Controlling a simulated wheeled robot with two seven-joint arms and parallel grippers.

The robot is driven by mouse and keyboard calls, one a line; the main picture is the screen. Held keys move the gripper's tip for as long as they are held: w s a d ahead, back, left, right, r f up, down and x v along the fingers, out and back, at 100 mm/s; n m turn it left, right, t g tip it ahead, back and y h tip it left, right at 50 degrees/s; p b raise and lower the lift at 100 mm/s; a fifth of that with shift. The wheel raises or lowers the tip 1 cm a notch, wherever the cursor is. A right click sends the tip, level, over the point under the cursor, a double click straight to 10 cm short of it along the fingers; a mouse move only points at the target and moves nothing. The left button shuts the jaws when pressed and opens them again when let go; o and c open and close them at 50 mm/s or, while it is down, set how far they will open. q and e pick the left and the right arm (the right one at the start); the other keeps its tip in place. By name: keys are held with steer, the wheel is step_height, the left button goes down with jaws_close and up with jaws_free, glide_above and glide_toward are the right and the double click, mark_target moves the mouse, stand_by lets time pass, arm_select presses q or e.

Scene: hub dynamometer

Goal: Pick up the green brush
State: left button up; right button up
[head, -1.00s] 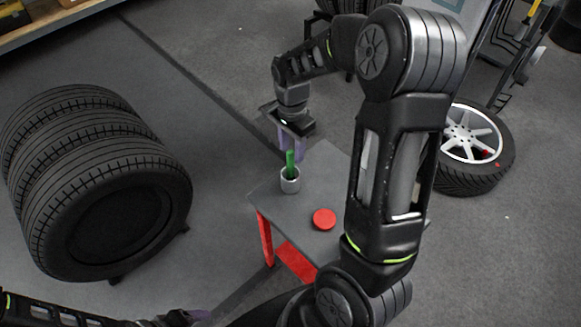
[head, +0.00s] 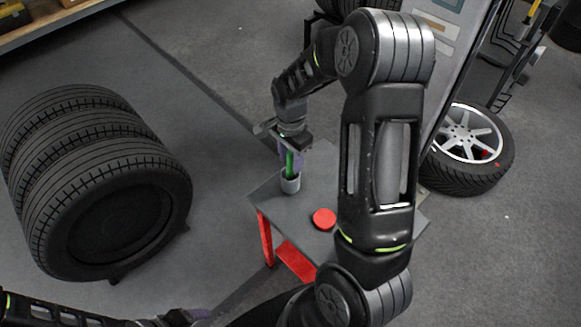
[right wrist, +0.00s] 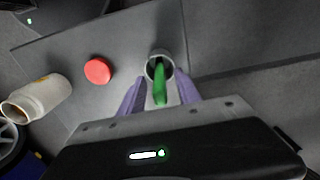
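The green brush (head: 290,163) stands upright in a small grey cup (head: 290,184) on the grey-topped table. In the right wrist view the brush (right wrist: 160,85) rises from the cup (right wrist: 167,57). My right gripper (head: 290,165) is at the brush. In the right wrist view its two purple fingers (right wrist: 158,90) are apart, one on each side of the brush, with gaps showing. My left gripper (head: 185,318) shows only in part at the bottom edge of the head view; its fingers are not clear.
Several stacked tyres (head: 100,190) stand at the left. A wheel (head: 468,148) lies at the right.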

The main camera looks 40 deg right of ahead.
jaws_close()
stand_by(0.3)
stand_by(0.3)
